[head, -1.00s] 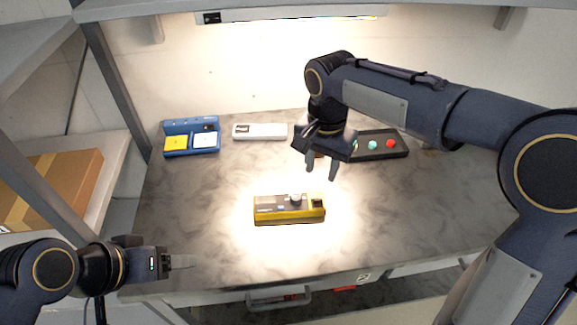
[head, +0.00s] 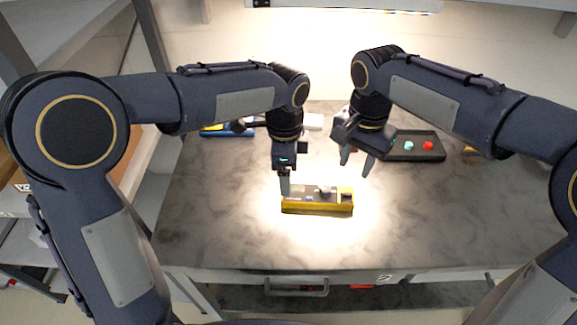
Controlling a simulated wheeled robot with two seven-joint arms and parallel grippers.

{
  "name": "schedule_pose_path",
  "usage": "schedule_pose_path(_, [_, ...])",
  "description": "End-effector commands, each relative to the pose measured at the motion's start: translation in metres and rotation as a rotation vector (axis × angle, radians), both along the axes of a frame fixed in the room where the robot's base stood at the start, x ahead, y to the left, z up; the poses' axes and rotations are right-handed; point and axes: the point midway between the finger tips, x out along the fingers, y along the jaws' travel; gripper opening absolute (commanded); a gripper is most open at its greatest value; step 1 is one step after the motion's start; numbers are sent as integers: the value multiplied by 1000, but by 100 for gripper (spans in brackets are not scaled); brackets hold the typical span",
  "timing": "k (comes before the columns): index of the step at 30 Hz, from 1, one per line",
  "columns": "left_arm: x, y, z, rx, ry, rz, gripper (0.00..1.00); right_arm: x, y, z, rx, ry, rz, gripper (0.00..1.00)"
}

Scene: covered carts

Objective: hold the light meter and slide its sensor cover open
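The light meter (head: 317,207) is a yellow and grey box lying on the worktop under the lamp's bright patch. It has a round knob on top and a dark part at its right end; I cannot tell which part is the sensor cover. My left gripper (head: 285,188) points down at the meter's left end; its fingers show edge-on, and I cannot tell whether they touch it. My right gripper (head: 356,164) is above and behind the meter's right end, with its fingers apart and nothing between them.
A black tray (head: 436,153) with a green and a red round piece stands behind at the right. The worktop (head: 420,220) is clear at the front right.

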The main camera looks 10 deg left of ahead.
Motion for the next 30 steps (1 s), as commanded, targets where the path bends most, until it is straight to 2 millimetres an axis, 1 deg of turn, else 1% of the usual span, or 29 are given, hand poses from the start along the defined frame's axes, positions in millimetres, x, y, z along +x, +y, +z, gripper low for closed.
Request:
schedule_pose_path(1, [2, -3, -3, 8, 3, -18, 80, 0, 0, 0, 0, 0, 0, 36])
schedule_pose_path(5, [3, -6, -14, 15, 6, -34, 80, 0, 0, 0, 0, 0, 0, 36])
schedule_pose_path(12, [2, -5, -50, 15, 8, -32, 80, 0, 0, 0, 0, 0, 0, 36])
schedule_pose_path(18, [3, -5, -74, 13, 6, -31, 80, 0, 0, 0, 0, 0, 0, 36])
schedule_pose_path(22, [3, -5, -80, 13, 5, -30, 80, 0, 0, 0, 0, 0, 0, 36])
schedule_pose_path(30, [3, -5, -81, 12, 4, -30, 80, 0, 0, 0, 0, 0, 0, 36])
